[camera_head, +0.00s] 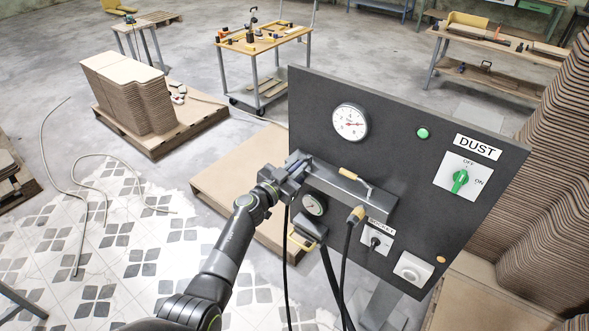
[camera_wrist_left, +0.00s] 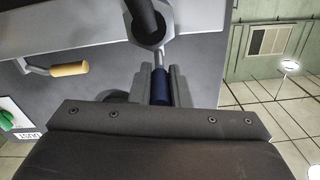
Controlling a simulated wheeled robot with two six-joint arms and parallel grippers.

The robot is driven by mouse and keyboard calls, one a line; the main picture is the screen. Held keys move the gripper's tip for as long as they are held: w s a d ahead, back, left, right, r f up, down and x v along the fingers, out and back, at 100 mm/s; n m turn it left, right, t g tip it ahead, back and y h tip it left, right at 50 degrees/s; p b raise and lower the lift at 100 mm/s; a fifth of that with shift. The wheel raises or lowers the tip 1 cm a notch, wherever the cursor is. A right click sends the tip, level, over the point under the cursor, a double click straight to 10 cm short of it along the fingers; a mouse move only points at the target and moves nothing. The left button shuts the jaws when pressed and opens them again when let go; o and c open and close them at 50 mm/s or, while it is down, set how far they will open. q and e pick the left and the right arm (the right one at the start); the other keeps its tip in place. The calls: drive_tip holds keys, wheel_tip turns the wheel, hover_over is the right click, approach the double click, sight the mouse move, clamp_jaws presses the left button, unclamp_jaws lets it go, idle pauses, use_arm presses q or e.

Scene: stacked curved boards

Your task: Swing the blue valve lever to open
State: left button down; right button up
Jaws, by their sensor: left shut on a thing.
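The blue valve lever (camera_wrist_left: 161,90) shows in the left wrist view between the two grey fingers of my left gripper (camera_wrist_left: 160,88). Its metal stem runs up to a round dark fitting (camera_wrist_left: 147,28). In the head view my left gripper (camera_head: 297,166) is at the upper left end of the grey box (camera_head: 345,190) on the dark panel (camera_head: 400,110). My right gripper is in neither view.
A yellow-handled lever (camera_head: 349,174) sits on the same box, close to the right of my gripper. A gauge (camera_head: 350,122) and a green knob (camera_head: 460,180) are on the panel. Black hoses (camera_head: 332,285) hang below. Stacked boards (camera_head: 545,150) stand at the right.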

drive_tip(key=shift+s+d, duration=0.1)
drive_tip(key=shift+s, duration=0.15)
use_arm(q)
drive_tip(key=c, duration=1.4)
unclamp_jaws()
drive_tip(key=shift+d, duration=0.1)
drive_tip(key=shift+o, duration=0.2)
drive_tip(key=shift+s, duration=0.1)
